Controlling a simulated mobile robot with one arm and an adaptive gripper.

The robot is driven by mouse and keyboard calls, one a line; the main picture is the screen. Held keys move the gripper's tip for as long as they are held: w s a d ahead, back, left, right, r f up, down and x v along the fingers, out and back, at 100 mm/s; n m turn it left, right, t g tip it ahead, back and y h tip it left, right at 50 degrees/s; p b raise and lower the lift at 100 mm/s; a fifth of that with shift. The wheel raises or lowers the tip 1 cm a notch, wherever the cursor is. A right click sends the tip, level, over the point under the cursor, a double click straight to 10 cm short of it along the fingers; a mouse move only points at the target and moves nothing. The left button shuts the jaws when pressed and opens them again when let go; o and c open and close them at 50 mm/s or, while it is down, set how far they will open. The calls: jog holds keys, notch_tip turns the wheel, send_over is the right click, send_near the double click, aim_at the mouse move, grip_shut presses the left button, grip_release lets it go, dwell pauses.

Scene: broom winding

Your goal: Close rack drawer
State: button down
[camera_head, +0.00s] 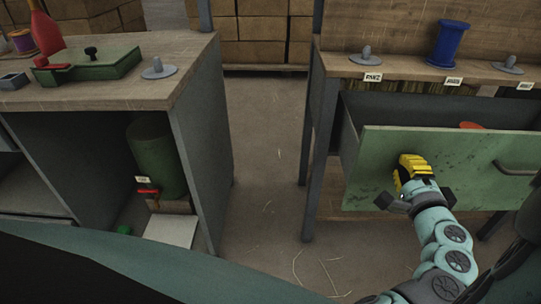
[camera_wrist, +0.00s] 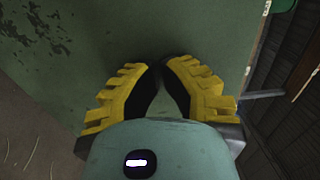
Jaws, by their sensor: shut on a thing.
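The rack drawer (camera_head: 450,145), with a scuffed green front, is pulled out of the wooden rack on the right in the head view. Its open inside shows behind the front, with a red thing (camera_head: 471,125) in it. A grey bar handle (camera_head: 515,169) is at the right of the front. My gripper (camera_head: 408,166) is at the left-middle of the front, left of that handle. In the wrist view, its yellow-backed fingers (camera_wrist: 165,72) are close together against the green front (camera_wrist: 110,40). What lies between the fingertips is hidden.
The rack top (camera_head: 400,62) holds a blue spool (camera_head: 447,44) and grey pegs above small labels. A workbench (camera_head: 110,85) with a green box (camera_head: 90,64) stands at the left, with a green cylinder (camera_head: 157,160) below. The floor (camera_head: 265,190) between bench and rack is clear apart from loose straws.

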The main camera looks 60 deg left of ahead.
jog(key=b+x, duration=0.7)
jog(key=x, duration=1.4)
jog(key=shift+f, duration=0.2)
jog(key=shift+r, duration=0.1)
jog(key=p+v, duration=0.3)
jog(key=v, duration=1.1)
jog(key=shift+p, duration=0.35)
